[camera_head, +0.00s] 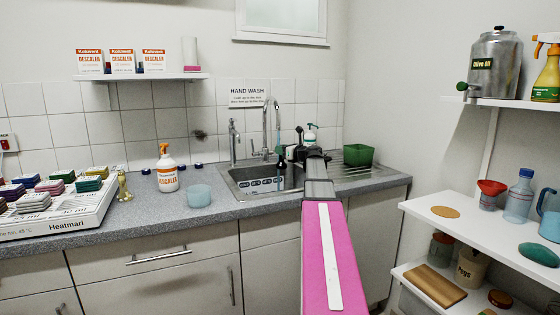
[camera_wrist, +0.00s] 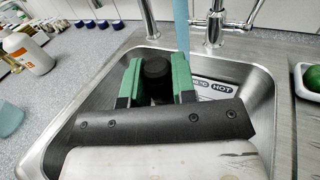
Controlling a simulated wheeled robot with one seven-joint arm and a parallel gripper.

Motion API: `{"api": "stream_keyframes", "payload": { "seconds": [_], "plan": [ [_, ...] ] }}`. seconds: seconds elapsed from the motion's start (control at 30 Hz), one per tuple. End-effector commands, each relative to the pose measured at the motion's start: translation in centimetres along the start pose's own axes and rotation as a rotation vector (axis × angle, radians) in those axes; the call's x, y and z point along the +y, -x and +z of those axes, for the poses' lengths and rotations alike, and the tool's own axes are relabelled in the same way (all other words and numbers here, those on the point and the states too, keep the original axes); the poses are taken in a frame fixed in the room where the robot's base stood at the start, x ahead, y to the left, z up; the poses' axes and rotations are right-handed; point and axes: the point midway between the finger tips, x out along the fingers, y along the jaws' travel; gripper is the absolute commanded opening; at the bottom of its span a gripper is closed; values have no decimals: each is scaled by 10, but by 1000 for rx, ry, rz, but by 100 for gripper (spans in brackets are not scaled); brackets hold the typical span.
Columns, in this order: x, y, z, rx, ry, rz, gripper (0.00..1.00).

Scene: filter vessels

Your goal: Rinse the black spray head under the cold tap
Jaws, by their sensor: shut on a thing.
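In the wrist view my gripper (camera_wrist: 157,72) has its green fingers shut on the black spray head (camera_wrist: 157,80), which sits between them over the sink basin (camera_wrist: 262,100). A blue, see-through stream (camera_wrist: 181,25) comes down at the right finger. Whether it strikes the spray head itself I cannot tell. In the head view the stream (camera_head: 281,156) shows below the arched tap (camera_head: 267,115). The spray head is not clear there, behind my arm.
A spray bottle of descaler (camera_head: 167,172) and a pale blue cup (camera_head: 199,196) stand on the counter left of the sink. A green tub (camera_head: 358,155) is on the drainer at right. A white soap bottle (camera_head: 311,136) stands behind the sink. A second, slim tap (camera_head: 233,142) stands left.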

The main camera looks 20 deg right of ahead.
Motion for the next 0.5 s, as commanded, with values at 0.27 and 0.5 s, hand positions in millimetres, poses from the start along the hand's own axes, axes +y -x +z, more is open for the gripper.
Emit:
{"api": "stream_keyframes", "payload": {
  "seconds": [0.27,0.5],
  "plan": [
    [18,11,0,0,0,0,0],
    [32,19,-1,0,0,0,0]
  ]
}}
